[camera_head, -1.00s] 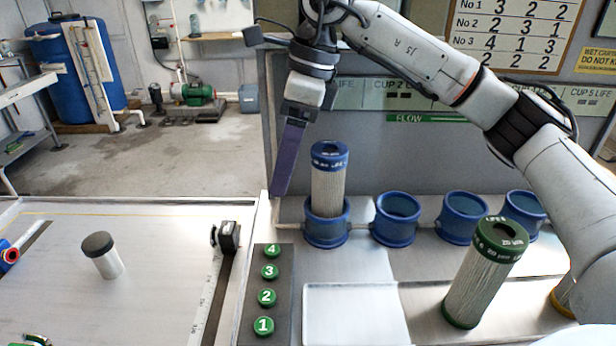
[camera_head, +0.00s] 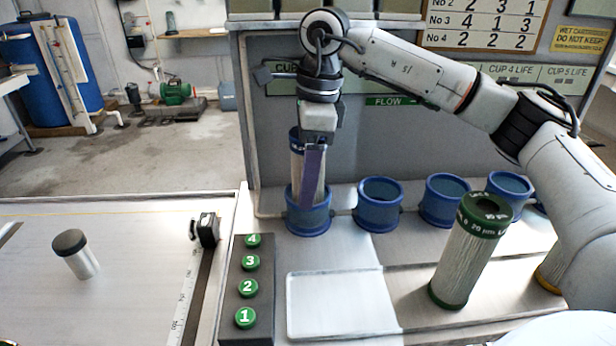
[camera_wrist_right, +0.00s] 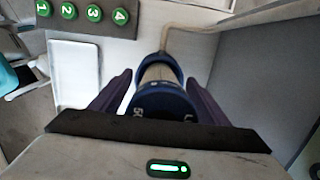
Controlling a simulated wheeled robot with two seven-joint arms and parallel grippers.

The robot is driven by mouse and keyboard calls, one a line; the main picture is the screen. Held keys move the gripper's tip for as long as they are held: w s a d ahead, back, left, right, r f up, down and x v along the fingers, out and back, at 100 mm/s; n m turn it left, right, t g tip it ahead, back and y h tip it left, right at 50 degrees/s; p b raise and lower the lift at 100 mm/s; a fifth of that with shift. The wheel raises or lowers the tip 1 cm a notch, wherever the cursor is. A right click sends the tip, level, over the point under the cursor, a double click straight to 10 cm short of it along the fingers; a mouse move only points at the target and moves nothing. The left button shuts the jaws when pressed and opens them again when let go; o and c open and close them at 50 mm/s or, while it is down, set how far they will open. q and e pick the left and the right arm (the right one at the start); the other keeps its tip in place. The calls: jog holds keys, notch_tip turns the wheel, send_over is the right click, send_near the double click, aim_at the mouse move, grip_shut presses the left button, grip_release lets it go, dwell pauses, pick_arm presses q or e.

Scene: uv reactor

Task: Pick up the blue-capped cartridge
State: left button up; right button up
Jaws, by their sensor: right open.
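The blue-capped cartridge (camera_head: 296,165) stands upright in the leftmost blue cup (camera_head: 308,219), its pale pleated body showing above the rim. My right gripper (camera_head: 312,190) points down at it, and its purple finger covers part of the cartridge in the head view. In the right wrist view the blue cap (camera_wrist_right: 162,105) lies between the two spread purple fingers of my right gripper (camera_wrist_right: 160,92). The jaws are open, one finger on each side, and I cannot tell whether either touches. My left gripper is not in view.
Empty blue cups (camera_head: 379,203) continue to the right. A green-capped cartridge (camera_head: 469,250) stands in front of them, near my right arm. A white tray (camera_head: 342,305) and a panel of green numbered buttons (camera_head: 247,289) are in front. A grey-capped cylinder (camera_head: 76,254) stands on the left table.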

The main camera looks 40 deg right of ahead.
jog(key=c, duration=1.2)
jog(key=shift+r, duration=0.1)
